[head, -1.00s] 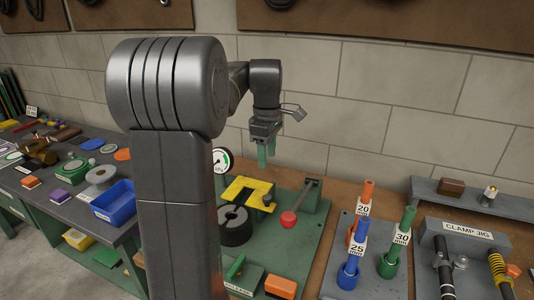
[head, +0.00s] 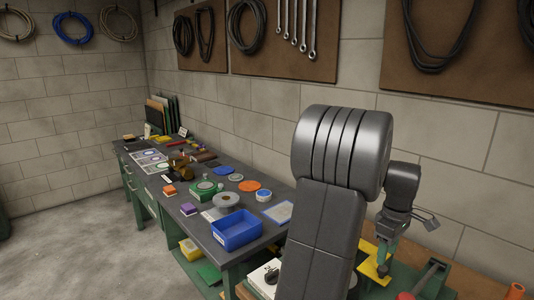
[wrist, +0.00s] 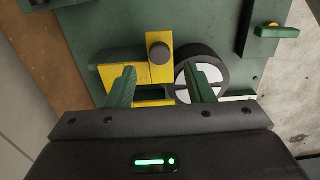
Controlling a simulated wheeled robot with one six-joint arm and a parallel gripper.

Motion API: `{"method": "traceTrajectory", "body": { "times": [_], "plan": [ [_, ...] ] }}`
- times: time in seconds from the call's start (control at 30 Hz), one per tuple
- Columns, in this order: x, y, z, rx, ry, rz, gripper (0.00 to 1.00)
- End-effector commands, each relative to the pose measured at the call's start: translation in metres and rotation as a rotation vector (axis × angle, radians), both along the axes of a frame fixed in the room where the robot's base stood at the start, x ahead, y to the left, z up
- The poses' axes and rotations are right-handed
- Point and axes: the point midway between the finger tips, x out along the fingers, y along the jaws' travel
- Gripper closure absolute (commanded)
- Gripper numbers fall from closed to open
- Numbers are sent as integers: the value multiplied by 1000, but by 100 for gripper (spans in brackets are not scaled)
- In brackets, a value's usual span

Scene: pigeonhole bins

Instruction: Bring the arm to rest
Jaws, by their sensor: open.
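My gripper (wrist: 161,90) is open and empty in the wrist view, its two green fingers spread apart. Beneath it are a yellow bracket (wrist: 122,75) and a dark round ring with a pale inside (wrist: 215,68); I cannot tell the exact height above them. In the head view my gripper (head: 384,262) hangs at the right, pointing down, over the yellow bracket (head: 370,265). My arm's column and shoulder hide much of the bench around it.
A green-fronted bench (head: 165,215) runs along the wall at left, holding a blue bin (head: 237,232), a grey spool (head: 226,200) and several small parts. Floor at left is clear.

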Motion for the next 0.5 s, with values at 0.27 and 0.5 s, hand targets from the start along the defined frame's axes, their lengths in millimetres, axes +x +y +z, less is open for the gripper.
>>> {"method": "traceTrajectory", "body": {
  "times": [0.27, 0.5],
  "plan": [
    [-1, 1, -46, 2, 3, 0, 52],
    [-7, 8, -50, 0, 0, -1, 52]
  ]
}}
